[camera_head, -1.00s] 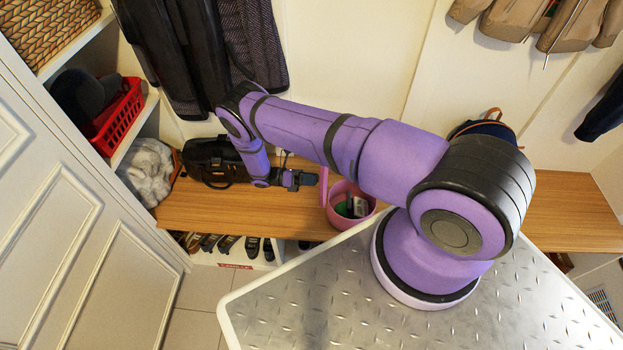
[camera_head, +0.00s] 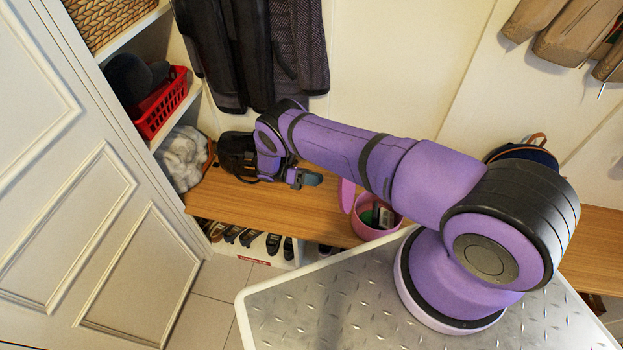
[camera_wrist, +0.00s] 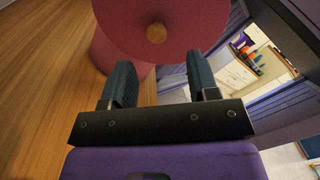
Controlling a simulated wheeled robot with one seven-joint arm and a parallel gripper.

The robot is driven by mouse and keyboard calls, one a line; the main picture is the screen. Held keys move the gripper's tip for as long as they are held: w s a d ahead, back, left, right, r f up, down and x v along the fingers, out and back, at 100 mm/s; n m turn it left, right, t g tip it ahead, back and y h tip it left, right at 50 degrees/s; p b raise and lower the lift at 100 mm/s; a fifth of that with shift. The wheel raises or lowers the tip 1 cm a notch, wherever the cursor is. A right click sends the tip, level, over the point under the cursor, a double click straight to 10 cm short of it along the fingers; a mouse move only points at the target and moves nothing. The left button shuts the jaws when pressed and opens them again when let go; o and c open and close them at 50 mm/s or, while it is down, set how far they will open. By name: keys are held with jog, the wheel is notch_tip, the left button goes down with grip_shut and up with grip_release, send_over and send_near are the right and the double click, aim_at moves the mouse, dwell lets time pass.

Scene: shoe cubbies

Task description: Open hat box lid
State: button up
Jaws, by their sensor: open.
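The pink hat box (camera_head: 376,216) stands on the wooden bench, with small items inside it. Its pink lid (camera_head: 346,195) stands up on the box's left side, raised off the opening. In the wrist view the round lid (camera_wrist: 185,22), with a tan knob at its centre, faces my gripper (camera_wrist: 160,85), and part of the box (camera_wrist: 112,60) shows below and behind it. My gripper is open and empty, its two fingers pointing at the lid. In the head view my gripper (camera_head: 310,179) is left of the lid, apart from it.
The wooden bench (camera_head: 270,205) runs along the wall, with shoes (camera_head: 245,238) in cubbies below. A black bag (camera_head: 238,155) sits on it at left and a dark blue backpack (camera_head: 525,152) at right. Shelves with a red basket (camera_head: 160,108) and a white door (camera_head: 80,200) are at left.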

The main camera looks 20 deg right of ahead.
jog(key=shift+v, duration=0.8)
